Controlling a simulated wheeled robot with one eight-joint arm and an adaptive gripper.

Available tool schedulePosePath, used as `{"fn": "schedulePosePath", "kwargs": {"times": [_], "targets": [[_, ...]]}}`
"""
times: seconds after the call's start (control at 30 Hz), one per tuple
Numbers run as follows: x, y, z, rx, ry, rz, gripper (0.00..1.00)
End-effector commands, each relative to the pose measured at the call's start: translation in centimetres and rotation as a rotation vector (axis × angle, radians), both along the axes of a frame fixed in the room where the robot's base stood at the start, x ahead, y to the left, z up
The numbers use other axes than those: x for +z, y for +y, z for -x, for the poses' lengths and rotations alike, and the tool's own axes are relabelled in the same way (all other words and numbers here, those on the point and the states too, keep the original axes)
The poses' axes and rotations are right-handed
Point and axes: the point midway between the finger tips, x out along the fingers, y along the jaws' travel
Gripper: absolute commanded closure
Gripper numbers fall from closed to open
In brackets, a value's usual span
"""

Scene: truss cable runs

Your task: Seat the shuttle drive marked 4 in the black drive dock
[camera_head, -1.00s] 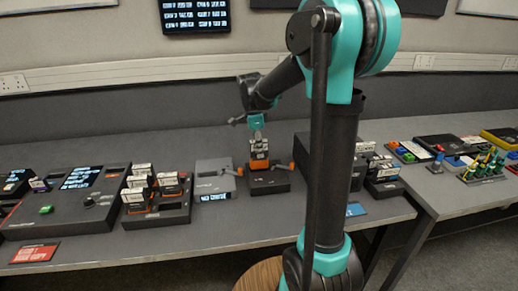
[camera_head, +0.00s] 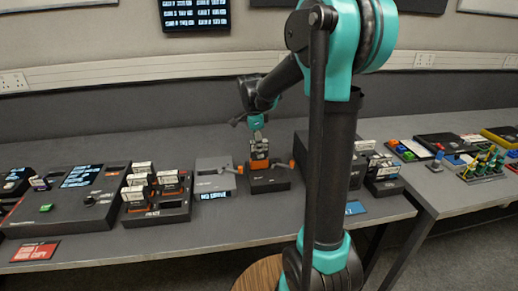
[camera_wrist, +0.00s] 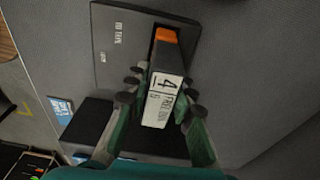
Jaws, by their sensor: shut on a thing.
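The shuttle drive marked 4 (camera_wrist: 163,98) is between the green fingers of my gripper (camera_wrist: 160,90), its white label facing the wrist camera and its orange end pointing away. In the head view my gripper (camera_head: 258,146) is shut on this drive (camera_head: 259,155) above the black drive dock (camera_head: 269,184). The dock is a low dark block with orange levers at its sides. The drive is upright, its orange lower end at the dock's top; whether it touches or has entered the slot is unclear.
A light grey box (camera_head: 215,177) with a lit display stands just left of the dock. Further left are a black rack (camera_head: 157,214) with several drives and a large console (camera_head: 65,212). My arm hides part of the bench right of the dock.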

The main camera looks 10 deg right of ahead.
Motion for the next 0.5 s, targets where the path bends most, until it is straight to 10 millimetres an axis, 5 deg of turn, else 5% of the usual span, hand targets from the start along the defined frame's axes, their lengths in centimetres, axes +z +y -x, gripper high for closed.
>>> {"fn": "schedulePosePath", "kwargs": {"times": [0.5], "targets": [[-0.44,0.0,0.0,0.0,0.0,0.0,1.0]]}}
